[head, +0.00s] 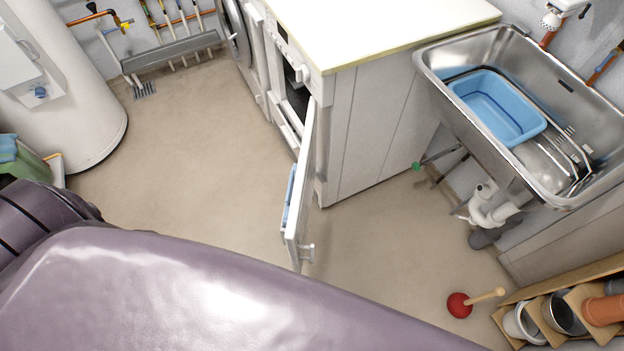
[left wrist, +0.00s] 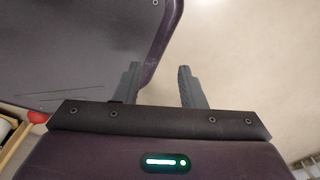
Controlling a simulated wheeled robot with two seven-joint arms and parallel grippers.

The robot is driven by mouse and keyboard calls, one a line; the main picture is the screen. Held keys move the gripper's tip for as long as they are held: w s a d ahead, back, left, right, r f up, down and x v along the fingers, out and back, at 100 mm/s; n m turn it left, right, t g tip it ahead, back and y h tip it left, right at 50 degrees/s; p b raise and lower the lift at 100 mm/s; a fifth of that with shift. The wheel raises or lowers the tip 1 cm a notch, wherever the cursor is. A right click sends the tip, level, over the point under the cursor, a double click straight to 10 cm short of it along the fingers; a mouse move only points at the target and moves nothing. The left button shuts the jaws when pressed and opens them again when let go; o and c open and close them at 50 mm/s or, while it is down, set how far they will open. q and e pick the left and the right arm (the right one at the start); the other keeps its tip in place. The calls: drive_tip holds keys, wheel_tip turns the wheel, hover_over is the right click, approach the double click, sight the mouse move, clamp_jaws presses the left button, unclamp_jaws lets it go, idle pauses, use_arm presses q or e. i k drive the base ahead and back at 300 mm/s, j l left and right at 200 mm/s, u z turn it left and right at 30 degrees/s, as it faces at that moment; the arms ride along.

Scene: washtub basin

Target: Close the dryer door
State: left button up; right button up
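The dryer (head: 284,85) is a white front-loader under the pale worktop, and its dark opening shows. Its white door (head: 301,190) stands wide open, swung out from the dryer into the room and seen nearly edge-on, with a bluish inner part. My left gripper (left wrist: 157,85) shows in the left wrist view, its two dark fingers apart with nothing between them, above bare floor. Neither gripper shows in the head view, so where they are relative to the door cannot be told.
A worktop (head: 390,22) covers the machines, with a steel sink (head: 435,62) holding a blue tub (head: 497,105) at right. A red plunger (head: 459,305) lies on the floor near a wooden shelf of pots. A white boiler (head: 85,110) stands left. Floor left of the door is clear.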

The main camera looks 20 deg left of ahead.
sight(294, 236)
drive_tip(key=l+u, duration=0.25)
drive_tip(key=u, duration=0.15)
drive_tip(key=l+u, duration=0.2)
drive_tip(key=u, duration=0.2)
drive_tip(key=k+l+u, duration=0.1)
drive_tip(key=u, duration=0.25)
drive_tip(key=l, duration=0.1)
